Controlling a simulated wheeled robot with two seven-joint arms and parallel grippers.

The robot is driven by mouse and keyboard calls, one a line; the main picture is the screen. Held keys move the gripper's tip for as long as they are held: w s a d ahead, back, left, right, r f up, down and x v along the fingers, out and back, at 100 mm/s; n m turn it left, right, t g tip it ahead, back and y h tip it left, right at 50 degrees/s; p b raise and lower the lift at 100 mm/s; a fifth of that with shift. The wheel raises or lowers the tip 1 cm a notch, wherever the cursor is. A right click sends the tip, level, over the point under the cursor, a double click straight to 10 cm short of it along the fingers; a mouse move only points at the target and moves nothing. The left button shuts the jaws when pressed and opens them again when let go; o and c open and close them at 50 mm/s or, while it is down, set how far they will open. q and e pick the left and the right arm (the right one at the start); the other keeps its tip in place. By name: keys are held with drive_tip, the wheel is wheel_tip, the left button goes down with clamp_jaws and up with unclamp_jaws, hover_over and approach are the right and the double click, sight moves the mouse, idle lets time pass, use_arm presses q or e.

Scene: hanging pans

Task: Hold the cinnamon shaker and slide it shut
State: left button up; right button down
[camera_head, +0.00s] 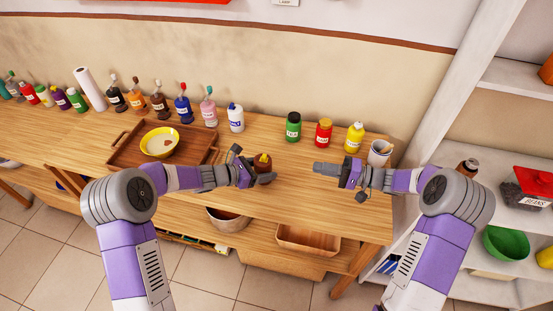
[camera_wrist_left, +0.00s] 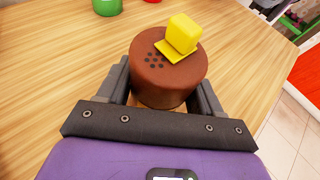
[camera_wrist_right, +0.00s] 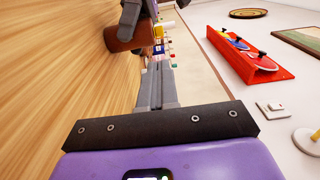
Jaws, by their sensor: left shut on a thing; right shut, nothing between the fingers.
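The cinnamon shaker (camera_head: 265,178) is brown with a yellow slider (camera_wrist_left: 180,34) on top. My left gripper (camera_head: 254,174) is shut around its body near the table's front half. In the left wrist view the shaker's brown top (camera_wrist_left: 188,70) shows several open dark holes, with the yellow slider beside them. I cannot tell whether its base touches the table. My right gripper (camera_head: 319,168) is shut and empty, to the right of the shaker and apart from it. In the right wrist view the shaker (camera_wrist_right: 118,40) shows beyond and left of the shut fingers (camera_wrist_right: 157,70).
The wooden table (camera_head: 300,198) is clear between the grippers. Green (camera_head: 293,126), red (camera_head: 323,132) and yellow (camera_head: 354,138) bottles stand along the back. A wooden tray (camera_head: 122,152) with a yellow bowl (camera_head: 160,142) lies left. A white shelf (camera_head: 515,222) stands right.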

sight(266, 158)
drive_tip(key=shift+a, duration=0.1)
drive_tip(key=x, duration=1.4)
drive_tip(key=shift+x, duration=1.1)
use_arm(q)
drive_tip(key=shift+s+d, duration=0.1)
drive_tip(key=shift+d, duration=0.15)
drive_tip(key=shift+a, duration=0.25)
use_arm(e)
drive_tip(key=v, duration=1.4)
